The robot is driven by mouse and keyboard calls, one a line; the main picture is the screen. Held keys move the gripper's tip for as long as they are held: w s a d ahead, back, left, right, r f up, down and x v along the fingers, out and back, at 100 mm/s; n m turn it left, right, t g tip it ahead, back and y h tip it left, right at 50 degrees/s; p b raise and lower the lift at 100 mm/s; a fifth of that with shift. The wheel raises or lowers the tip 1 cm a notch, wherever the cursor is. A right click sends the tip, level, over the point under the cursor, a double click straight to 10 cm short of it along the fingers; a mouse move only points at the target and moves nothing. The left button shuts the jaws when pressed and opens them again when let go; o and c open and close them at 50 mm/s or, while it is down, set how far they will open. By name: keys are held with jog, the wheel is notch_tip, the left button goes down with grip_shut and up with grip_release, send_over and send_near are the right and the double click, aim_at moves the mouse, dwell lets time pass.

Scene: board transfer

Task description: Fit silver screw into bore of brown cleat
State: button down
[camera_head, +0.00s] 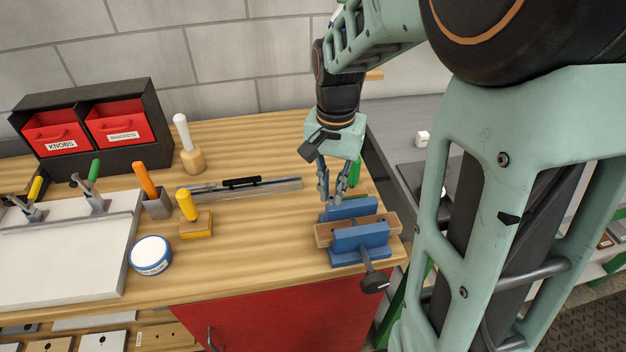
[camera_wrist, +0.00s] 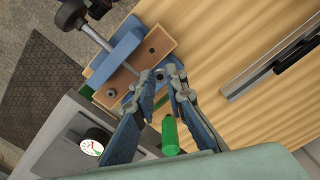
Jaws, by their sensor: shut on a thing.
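The brown cleat (camera_head: 324,235) is clamped in a blue vise (camera_head: 361,238) near the table's front right corner. In the wrist view, the cleat (camera_wrist: 162,37) shows a dark open bore toward one end and a grey ringed fitting, apparently a seated screw, (camera_wrist: 111,93) toward the other. My gripper (camera_head: 331,200) is above and just behind the vise, pointing down. In the wrist view, its fingertips (camera_wrist: 160,77) are close together around a small round grey piece, the silver screw (camera_wrist: 160,75). The screw appears beside the cleat, not in the bore; its shank is hidden.
A metal rail (camera_head: 243,189) lies behind left. The vise handle (camera_head: 374,282) sticks out in front.

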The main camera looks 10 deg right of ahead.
jog(key=shift+s+d, duration=0.25)
jog(key=shift+s, duration=0.6)
jog(key=shift+f, duration=0.1)
jog(key=shift+f+b, duration=2.2)
jog(key=shift+f, duration=0.6)
jog(key=shift+f+b, duration=0.6)
jog(key=shift+f, duration=0.5)
jog(key=c, duration=1.9)
grip_release()
notch_tip(320, 180, up, 12)
